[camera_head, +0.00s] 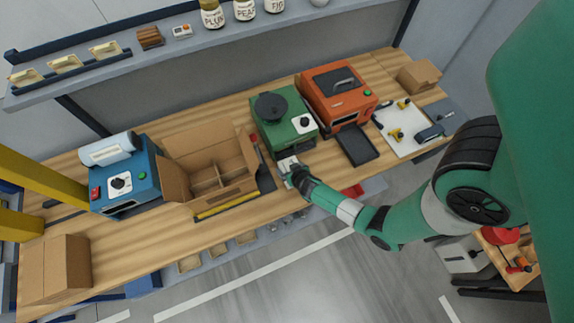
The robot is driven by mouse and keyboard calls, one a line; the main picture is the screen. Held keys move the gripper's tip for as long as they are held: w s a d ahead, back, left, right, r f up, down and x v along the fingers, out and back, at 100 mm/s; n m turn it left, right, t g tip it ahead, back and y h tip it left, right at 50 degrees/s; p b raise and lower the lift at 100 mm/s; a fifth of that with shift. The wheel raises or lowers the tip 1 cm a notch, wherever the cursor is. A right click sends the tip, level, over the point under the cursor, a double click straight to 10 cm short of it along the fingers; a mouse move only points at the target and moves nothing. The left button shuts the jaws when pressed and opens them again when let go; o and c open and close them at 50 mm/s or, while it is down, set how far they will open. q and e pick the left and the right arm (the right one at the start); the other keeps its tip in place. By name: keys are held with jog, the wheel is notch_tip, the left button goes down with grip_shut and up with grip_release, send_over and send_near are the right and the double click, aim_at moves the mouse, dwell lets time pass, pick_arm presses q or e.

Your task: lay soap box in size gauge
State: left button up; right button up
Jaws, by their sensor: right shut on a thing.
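My right gripper (291,171) is over the worktop, just in front of the green machine. It is shut on a small pale box (286,162), which looks like the soap box; the fingers partly hide it. I cannot make out the size gauge for certain. My left gripper is not in view.
The green machine (282,120) stands behind the gripper, with an orange machine (336,92) to its right. An open divided carton (208,158) and a blue machine (128,178) stand to the left. A closed carton (55,268) is front left. Wooden worktop (135,245) is bare beside it.

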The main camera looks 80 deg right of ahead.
jog(key=shift+s+f, duration=0.15)
jog(key=shift+f, duration=0.5)
jog(key=shift+r, duration=0.25)
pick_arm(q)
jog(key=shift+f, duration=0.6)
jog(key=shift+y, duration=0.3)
pick_arm(e)
jog(key=shift+f, duration=0.15)
jog(key=o, duration=1.6)
jog(key=shift+a+r, duration=0.1)
jog(key=shift+r, duration=0.2)
pick_arm(q)
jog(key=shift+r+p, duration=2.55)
jog(key=shift+p, duration=0.1)
pick_arm(e)
jog(key=shift+v, duration=5.8)
